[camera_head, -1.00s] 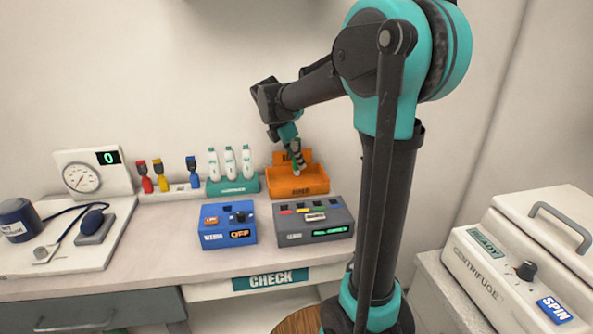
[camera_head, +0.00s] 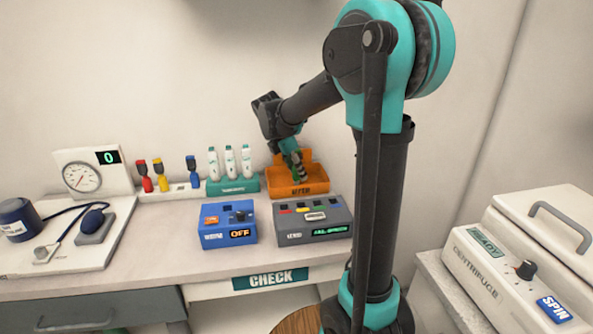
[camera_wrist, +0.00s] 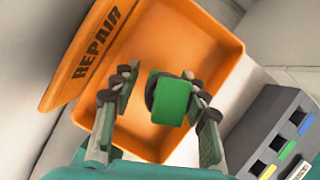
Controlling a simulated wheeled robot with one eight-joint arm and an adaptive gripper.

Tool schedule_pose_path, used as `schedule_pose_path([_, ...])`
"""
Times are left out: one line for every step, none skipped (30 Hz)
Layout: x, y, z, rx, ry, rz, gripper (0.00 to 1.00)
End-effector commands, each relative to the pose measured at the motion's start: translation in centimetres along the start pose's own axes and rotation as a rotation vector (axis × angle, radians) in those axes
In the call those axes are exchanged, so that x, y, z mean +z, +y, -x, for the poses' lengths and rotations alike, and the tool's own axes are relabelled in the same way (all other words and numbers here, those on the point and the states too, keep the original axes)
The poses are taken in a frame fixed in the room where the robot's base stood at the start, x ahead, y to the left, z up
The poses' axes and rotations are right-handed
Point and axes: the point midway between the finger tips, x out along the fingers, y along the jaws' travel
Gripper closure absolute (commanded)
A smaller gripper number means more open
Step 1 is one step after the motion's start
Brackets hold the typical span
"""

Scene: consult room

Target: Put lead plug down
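The lead plug, a green block with dark parts (camera_wrist: 174,101), shows in the wrist view over the floor of the orange REPAIR tray (camera_wrist: 160,148). My gripper (camera_wrist: 165,95) has its fingers spread on both sides of the plug. A clear gap shows between the left finger and the plug. The right finger is close to the plug, and I cannot tell whether it touches. In the head view my gripper (camera_head: 299,172) reaches down into the orange tray (camera_head: 300,190) at the back of the counter. The plug cannot be made out there.
A grey box with coloured slots (camera_head: 314,222) stands just in front of the tray. A blue box reading OFF (camera_head: 228,228) is to its left. A teal rack (camera_head: 233,186) with white tubes stands close to the tray's left side. The wall is behind.

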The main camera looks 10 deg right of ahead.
Motion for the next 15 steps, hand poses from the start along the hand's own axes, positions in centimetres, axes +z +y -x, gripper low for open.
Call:
schedule_pose_path([0.0, 0.0, 0.0, 0.0, 0.0, 0.0, 0.56])
schedule_pose_path([0.0, 0.0, 0.0, 0.0, 0.0, 0.0, 0.56])
schedule_pose_path([0.0, 0.0, 0.0, 0.0, 0.0, 0.0, 0.56])
schedule_pose_path([0.0, 0.0, 0.0, 0.0, 0.0, 0.0, 0.56])
schedule_pose_path([0.0, 0.0, 0.0, 0.0, 0.0, 0.0, 0.56])
schedule_pose_path([0.0, 0.0, 0.1, 0.0, 0.0, 0.0, 0.56])
schedule_pose_path([0.1, 0.0, 0.2, 0.0, 0.0, 0.0, 0.56])
schedule_pose_path([0.1, 0.0, 0.4, 0.0, 0.0, 0.0, 0.56])
schedule_pose_path([0.1, 0.0, 0.8, 0.0, 0.0, 0.001, 0.56])
schedule_pose_path([0.1, 0.0, 1.1, 0.0, 0.0, 0.001, 0.56])
schedule_pose_path([0.1, 0.0, 1.5, 0.0, 0.0, 0.001, 0.56])
schedule_pose_path([0.1, 0.0, 2.2, 0.0, 0.0, 0.002, 0.56])
schedule_pose_path([0.1, 0.0, 2.7, 0.0, 0.0, 0.002, 0.56])
schedule_pose_path([0.1, 0.0, 3.3, 0.0, 0.0, 0.002, 0.56])
schedule_pose_path([0.1, 0.0, 4.2, 0.0, 0.0, 0.002, 0.56])
